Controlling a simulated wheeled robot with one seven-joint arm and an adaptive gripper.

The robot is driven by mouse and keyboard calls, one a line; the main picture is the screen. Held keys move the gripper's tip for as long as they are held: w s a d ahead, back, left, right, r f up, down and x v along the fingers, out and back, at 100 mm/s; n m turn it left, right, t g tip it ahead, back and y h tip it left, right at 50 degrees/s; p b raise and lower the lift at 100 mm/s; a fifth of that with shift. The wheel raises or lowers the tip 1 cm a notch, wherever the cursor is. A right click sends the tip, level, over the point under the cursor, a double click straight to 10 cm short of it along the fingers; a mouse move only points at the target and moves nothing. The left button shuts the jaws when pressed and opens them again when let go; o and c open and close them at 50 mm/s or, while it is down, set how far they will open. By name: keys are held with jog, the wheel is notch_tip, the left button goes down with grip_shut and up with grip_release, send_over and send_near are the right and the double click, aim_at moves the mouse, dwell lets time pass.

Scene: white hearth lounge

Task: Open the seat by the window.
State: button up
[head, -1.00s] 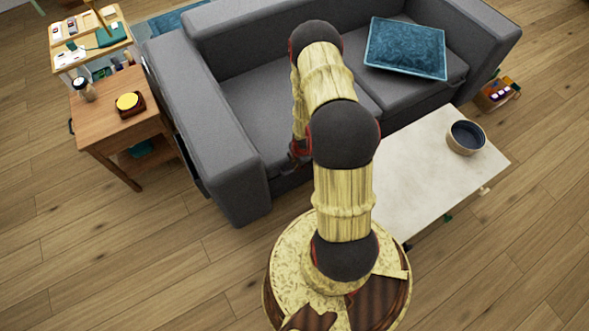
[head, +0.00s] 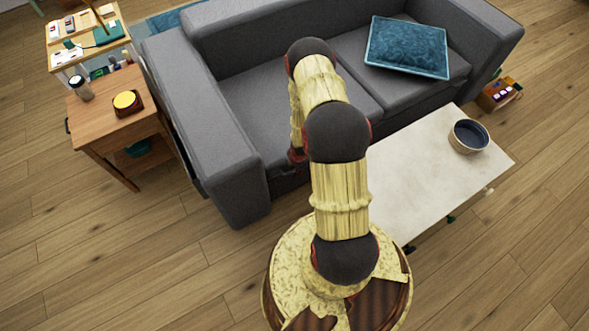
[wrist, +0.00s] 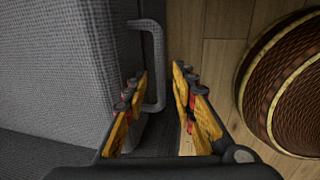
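The grey sofa (head: 240,110) stands at the upper middle of the head view, with two seat cushions. In the wrist view a grey fabric panel (wrist: 60,60) fills the left side, and a grey loop handle (wrist: 158,45) stands out from its right edge. My gripper (wrist: 160,72) is open, with one finger on each side of the handle's long bar. I see gaps between the fingers and the bar, so it is not gripped. In the head view my arm hides the gripper and handle. No window shows.
A pale low table (head: 430,180) with a dark bowl (head: 468,135) stands right of my arm. A wooden side table (head: 120,105) stands left of the sofa. A blue cushion (head: 407,47) lies on the sofa's right seat. Wood floor is clear at lower left.

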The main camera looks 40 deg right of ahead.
jog(key=shift+c, duration=1.2)
jog(key=c, duration=0.4)
